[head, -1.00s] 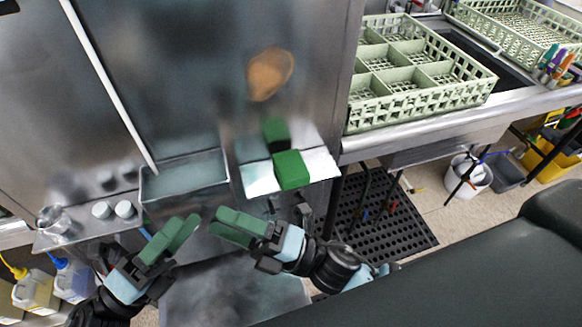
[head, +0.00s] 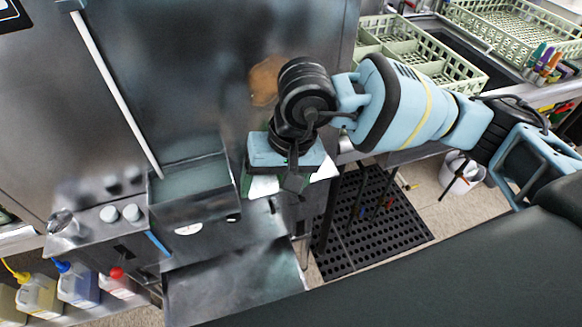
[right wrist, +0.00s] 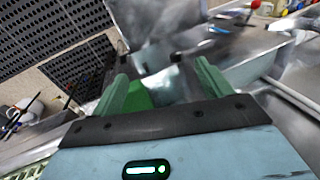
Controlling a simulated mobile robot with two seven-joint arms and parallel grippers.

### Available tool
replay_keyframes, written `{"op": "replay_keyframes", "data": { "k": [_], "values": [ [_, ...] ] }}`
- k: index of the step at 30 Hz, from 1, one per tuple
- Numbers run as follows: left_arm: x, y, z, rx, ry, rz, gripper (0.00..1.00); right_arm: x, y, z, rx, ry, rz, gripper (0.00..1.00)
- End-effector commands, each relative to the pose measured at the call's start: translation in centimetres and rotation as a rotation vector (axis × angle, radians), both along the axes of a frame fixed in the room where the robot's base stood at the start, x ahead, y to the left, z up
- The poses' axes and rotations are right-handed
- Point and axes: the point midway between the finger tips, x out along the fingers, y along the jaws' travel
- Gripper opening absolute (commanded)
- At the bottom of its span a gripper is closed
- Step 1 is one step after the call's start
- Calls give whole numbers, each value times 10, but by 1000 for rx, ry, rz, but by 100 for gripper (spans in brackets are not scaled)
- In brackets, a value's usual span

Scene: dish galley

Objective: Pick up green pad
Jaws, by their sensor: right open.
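The green pad (right wrist: 138,98) shows in the right wrist view as a bright green block between the fingers, close to the left one. In the head view my right wrist and gripper cover it. My right gripper (head: 276,186) hangs over the pad's spot at the front of the steel machine, pointing down. In the right wrist view its two dull green fingers (right wrist: 163,84) are spread wide. I cannot tell whether either finger touches the pad. My left gripper is not in view.
A white surface (head: 326,169) shows beside the gripper. A steel basin (head: 190,208) lies to its left, with knobs (head: 131,212) further left. Green dish racks (head: 430,60) stand on the right counter. A black perforated mat (head: 385,232) lies on the floor below.

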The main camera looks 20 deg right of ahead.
Motion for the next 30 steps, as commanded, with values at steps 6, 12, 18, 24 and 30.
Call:
{"op": "replay_keyframes", "data": {
  "k": [6, 12, 18, 24, 30],
  "values": [
    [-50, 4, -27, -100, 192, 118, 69, 37, -47, 33, -228, -206, 59, 78],
    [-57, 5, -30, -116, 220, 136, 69, 42, -53, 37, -263, -231, 67, 78],
    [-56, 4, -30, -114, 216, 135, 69, 45, -53, 26, -262, -227, 67, 78],
    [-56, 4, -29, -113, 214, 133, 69, 49, -53, 12, -260, -228, 67, 78],
    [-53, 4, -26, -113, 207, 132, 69, 52, -53, 3, -260, -227, 66, 78]
  ]
}}
